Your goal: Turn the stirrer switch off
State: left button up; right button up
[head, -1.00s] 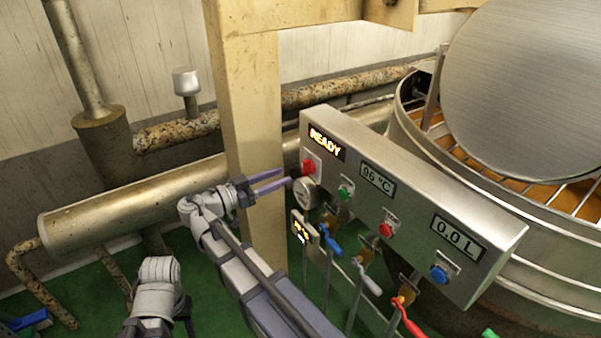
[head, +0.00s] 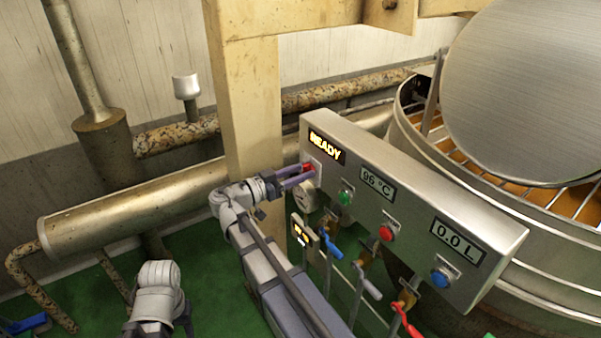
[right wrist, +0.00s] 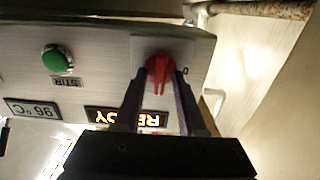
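The control panel (head: 420,205) is a long metal box with a lit READY display at its left end. A red rotary knob (right wrist: 158,72) sits on a pale plate beside that display, with a small 0 mark to its right in the right wrist view. A green button (right wrist: 57,60) labelled STIR is further along the panel. My right gripper (right wrist: 162,85) is open, with one purple finger on each side of the red knob. Whether the fingers touch the knob I cannot tell. In the head view, the right gripper (head: 306,177) partly hides the red knob. My left gripper is not in view.
A red button (head: 386,233) and a blue button (head: 440,277) are further right on the panel. Valves with blue, grey and red handles hang below it. A wooden post (head: 247,110) stands left of the panel, and the kettle (head: 520,195) behind it.

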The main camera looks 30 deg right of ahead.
grip_shut()
jog(key=shift+n, duration=0.4)
jog(key=shift+w+f+n, duration=0.1)
jog(key=shift+n, duration=2.75)
jog(key=shift+w+f+n, duration=0.1)
jog(key=shift+n, duration=2.8)
jog(key=shift+w+f+n, duration=0.1)
jog(key=shift+n, duration=2.75)
jog(key=shift+o, duration=0.8)
grip_release()
